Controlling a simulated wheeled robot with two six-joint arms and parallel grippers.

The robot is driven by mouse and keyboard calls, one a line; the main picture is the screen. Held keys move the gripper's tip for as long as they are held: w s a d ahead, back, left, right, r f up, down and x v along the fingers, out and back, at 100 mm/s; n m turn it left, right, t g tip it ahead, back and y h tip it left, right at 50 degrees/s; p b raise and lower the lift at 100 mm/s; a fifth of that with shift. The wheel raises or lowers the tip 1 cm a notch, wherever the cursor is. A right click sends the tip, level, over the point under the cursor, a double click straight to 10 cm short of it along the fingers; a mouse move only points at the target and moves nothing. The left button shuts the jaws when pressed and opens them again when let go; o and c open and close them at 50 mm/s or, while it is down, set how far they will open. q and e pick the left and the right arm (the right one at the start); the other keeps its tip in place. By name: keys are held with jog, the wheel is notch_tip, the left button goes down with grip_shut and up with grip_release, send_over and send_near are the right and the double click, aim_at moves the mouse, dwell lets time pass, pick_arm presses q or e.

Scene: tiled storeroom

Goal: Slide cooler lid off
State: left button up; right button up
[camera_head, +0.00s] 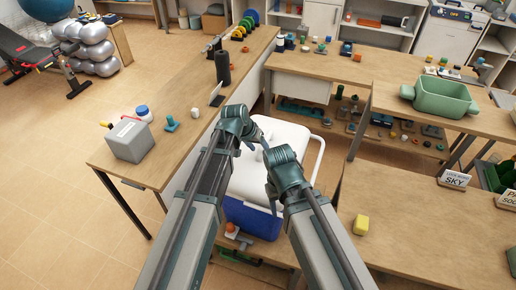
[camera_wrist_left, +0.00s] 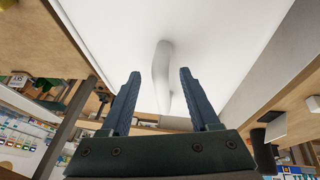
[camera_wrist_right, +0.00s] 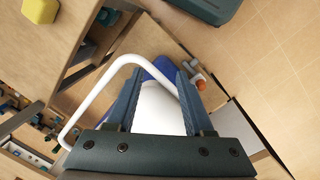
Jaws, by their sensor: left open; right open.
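The cooler has a blue body (camera_head: 252,217) and a white lid (camera_head: 247,182), and stands between the tables, below both my grippers in the head view. A white tube handle (camera_head: 318,160) loops out at its right side; it also shows in the right wrist view (camera_wrist_right: 99,94). My left gripper (camera_head: 262,143) is open over the far part of the lid. In the left wrist view the lid (camera_wrist_left: 215,40) fills the middle, with a white raised grip (camera_wrist_left: 162,75) between the open fingers. My right gripper (camera_head: 270,198) is open over the lid's near right part. Contact cannot be told.
A wooden table (camera_head: 180,150) at the left holds a grey box (camera_head: 129,140). Another table (camera_head: 420,225) at the right holds a yellow block (camera_head: 361,224). A green bin (camera_head: 441,97) stands at the back right. Tiled floor is open at the far left.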

pick_arm(q)
grip_shut()
dwell(1.3)
